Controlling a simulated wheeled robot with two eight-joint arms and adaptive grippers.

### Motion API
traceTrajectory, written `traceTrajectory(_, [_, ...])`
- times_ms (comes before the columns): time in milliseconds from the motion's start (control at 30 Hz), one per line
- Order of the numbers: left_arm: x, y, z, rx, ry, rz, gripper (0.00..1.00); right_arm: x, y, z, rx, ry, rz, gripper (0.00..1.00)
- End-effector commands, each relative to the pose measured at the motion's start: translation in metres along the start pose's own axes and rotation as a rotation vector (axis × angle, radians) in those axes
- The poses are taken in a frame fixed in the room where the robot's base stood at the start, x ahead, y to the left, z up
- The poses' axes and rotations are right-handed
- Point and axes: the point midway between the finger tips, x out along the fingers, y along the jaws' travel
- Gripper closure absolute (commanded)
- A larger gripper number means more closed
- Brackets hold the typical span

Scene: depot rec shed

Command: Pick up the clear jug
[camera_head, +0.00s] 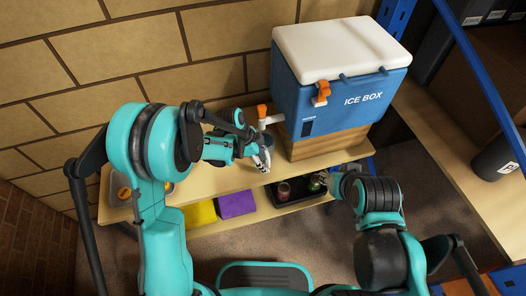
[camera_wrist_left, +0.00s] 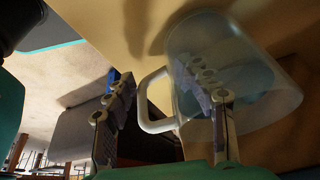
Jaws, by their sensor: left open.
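The clear jug (camera_wrist_left: 240,65) shows in the left wrist view as a see-through vessel with a pale loop handle (camera_wrist_left: 149,103) on its left side. My left gripper (camera_wrist_left: 160,92) is open, with one finger left of the handle and the other overlapping the jug's wall. The handle lies between the fingers in the picture; I cannot tell whether either finger touches it. In the head view my left gripper (camera_head: 264,160) is over the wooden shelf, below the ice box tap, and I cannot make out the jug. My right gripper (camera_head: 334,184) is lower right, its fingers unclear.
A blue ice box (camera_head: 335,105) with a white lid stands on a wooden block (camera_head: 318,146), its orange-handled tap (camera_head: 270,119) pointing left. Yellow (camera_head: 199,214) and purple (camera_head: 236,203) boxes and a dark tray (camera_head: 290,199) are on the lower shelf. A blue-framed rack (camera_head: 480,75) is at right.

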Motion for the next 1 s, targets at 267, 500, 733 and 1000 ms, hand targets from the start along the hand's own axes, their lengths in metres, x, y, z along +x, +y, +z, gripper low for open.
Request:
traceTrajectory(267, [-0.001,0.0,0.0,0.0,0.0,0.0,0.99,-0.001,0.0,-0.001,0.0,0.0,0.0,0.6])
traceTrajectory(500, [-0.001,0.0,0.0,0.0,0.0,0.0,1.0,-0.001,0.0,-0.001,0.0,0.0,0.0,0.6])
traceTrajectory(733, [-0.012,-0.001,-0.005,0.0,0.0,0.0,1.0,-0.006,0.0,-0.005,0.0,0.0,0.0,0.6])
traceTrajectory(1000, [-0.041,-0.001,-0.001,-0.003,0.0,-0.002,1.0,-0.019,0.0,-0.014,0.0,0.0,0.0,0.6])
